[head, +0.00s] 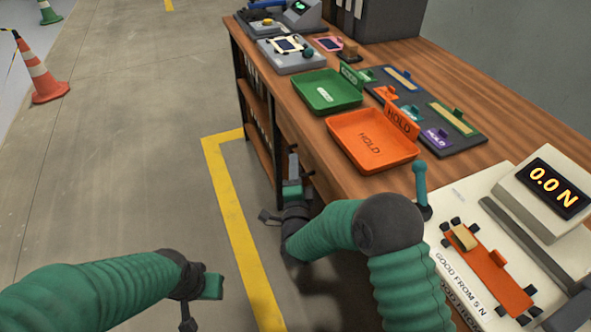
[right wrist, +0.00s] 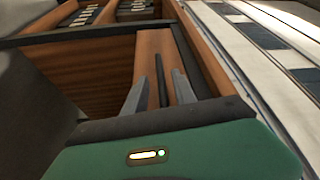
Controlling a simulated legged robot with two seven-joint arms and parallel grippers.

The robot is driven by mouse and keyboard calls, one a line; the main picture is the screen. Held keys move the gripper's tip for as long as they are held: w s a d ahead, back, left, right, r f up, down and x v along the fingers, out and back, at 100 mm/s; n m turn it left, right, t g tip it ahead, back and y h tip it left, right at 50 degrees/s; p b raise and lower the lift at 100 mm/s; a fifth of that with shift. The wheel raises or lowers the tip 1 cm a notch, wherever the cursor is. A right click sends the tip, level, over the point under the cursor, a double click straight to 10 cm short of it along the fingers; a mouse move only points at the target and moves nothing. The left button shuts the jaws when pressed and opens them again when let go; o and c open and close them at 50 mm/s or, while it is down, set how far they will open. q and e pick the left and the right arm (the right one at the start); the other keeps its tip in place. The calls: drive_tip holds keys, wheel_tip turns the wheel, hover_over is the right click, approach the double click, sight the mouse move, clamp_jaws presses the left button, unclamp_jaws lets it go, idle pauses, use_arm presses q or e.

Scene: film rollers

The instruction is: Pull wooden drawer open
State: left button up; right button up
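The wooden drawer's front (right wrist: 153,48) shows in the right wrist view as a reddish-brown panel. A dark, narrow bar that looks like its handle (right wrist: 163,80) runs along it. My right gripper (right wrist: 161,88) is open, with one grey finger on each side of the bar. Gaps show on both sides; I cannot tell how far the fingers reach past it. In the head view my right gripper (head: 294,163) is low beside the bench's left side, and the drawer front is mostly hidden there. My left gripper (head: 211,286) is over the floor, away from the bench; its fingers are unclear.
The wooden bench (head: 345,185) carries a green tray (head: 325,92), an orange tray (head: 372,140) and a force gauge reading 0.0 N (head: 545,187). Its edge is close above my right gripper. The floor inside the yellow line (head: 235,215) is clear. Traffic cones (head: 42,75) stand far left.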

drive_tip(key=shift+w+r, duration=0.1)
drive_tip(key=shift+w, duration=0.35)
drive_tip(key=c, duration=0.7)
clamp_jaws()
drive_tip(key=shift+s+f, duration=0.1)
drive_tip(key=shift+f, duration=0.15)
